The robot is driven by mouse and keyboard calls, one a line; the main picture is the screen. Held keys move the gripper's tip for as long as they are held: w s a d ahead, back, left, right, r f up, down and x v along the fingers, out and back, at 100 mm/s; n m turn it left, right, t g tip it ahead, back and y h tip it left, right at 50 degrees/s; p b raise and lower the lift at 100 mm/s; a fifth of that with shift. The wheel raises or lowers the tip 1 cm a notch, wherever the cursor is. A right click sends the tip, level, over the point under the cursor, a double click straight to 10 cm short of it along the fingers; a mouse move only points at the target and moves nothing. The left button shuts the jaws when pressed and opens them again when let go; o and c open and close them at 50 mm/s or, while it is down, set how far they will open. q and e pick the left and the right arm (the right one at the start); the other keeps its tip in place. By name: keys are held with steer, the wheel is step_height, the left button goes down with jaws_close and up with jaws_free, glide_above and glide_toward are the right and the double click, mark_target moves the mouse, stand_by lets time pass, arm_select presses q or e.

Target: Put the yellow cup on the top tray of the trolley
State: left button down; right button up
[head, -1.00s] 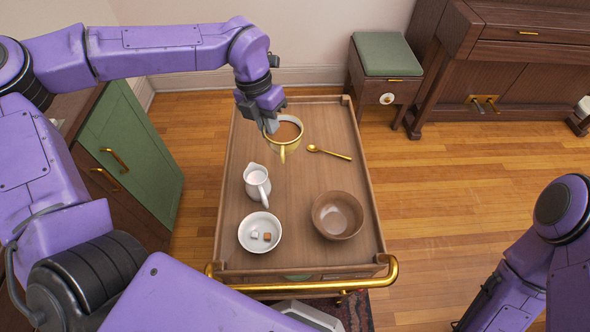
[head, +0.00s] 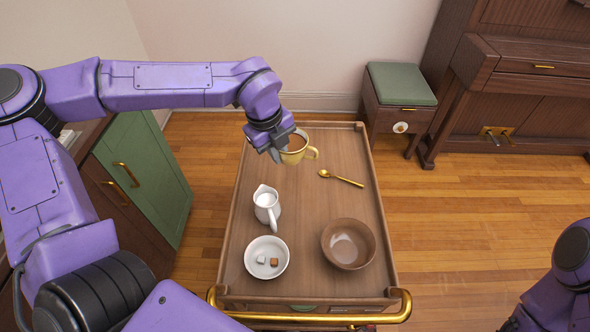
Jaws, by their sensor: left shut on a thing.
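The yellow cup (head: 294,157) holds a brown drink and has its handle to the right. My left gripper (head: 279,154) is shut on the cup's left side. The cup is over the far part of the trolley's top tray (head: 318,193); I cannot tell whether its base touches the tray. The gripper hides the cup's left side. My right arm shows at the lower right, but its gripper is outside the picture.
On the tray are a white jug (head: 266,204), a white bowl with sugar cubes (head: 267,258), a brown bowl (head: 348,243) and a gold spoon (head: 341,178). A green-topped stool (head: 401,86) and a piano (head: 525,75) stand behind right. A green cabinet (head: 143,166) is left.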

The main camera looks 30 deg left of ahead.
arm_select(q)
steer(key=w+a+f, duration=0.1)
steer(key=w+f, duration=0.1)
steer(key=w, duration=0.1)
steer(key=w+a+f+p, duration=0.1)
steer(key=w+a+f, duration=0.1)
steer(key=w+f, duration=0.1)
steer(key=w+a+f, duration=0.1)
steer(key=w+f, duration=0.2)
steer(key=w, duration=0.1)
steer(key=shift+w+a+f+p, duration=0.25)
steer(key=shift+w+a+p, duration=0.1)
steer(key=shift+p, duration=0.05)
steer(key=shift+w+a+f, duration=0.1)
steer(key=shift+w+f, duration=0.1)
steer(key=shift+f, duration=0.05)
step_height(320, 180, down, 3)
steer(key=shift+w+f, duration=0.1)
steer(key=shift+f, duration=0.05)
